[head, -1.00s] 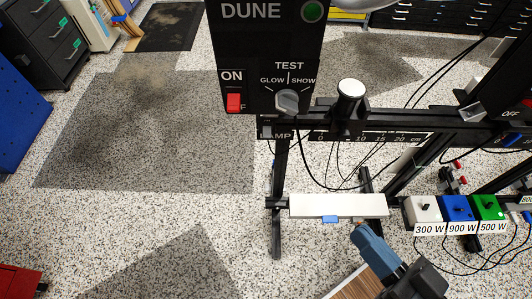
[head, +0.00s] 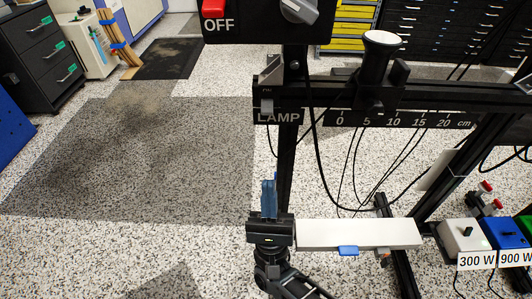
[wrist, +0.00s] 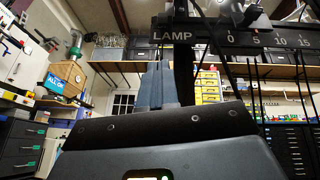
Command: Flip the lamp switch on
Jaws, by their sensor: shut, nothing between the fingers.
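The LAMP label (head: 278,117) sits at the left end of a black horizontal rail. A small grey lever (head: 267,104) shows at the label's left edge, and I take it for the lamp switch; its on or off position is not clear. The label also shows near the top of the wrist view (wrist: 172,36). My gripper (head: 269,182) is shut and empty, with its blue fingers pointing up. It is below the label and apart from it in the head view. In the wrist view the blue fingers (wrist: 157,85) stand below the label.
A red rocker (head: 213,8) marked OFF is on the black panel above. A black post (head: 288,150) and hanging cables are close to my gripper. A white bar (head: 360,233) lies to its right, and coloured boxes (head: 463,238) stand farther right. Floor at left is clear.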

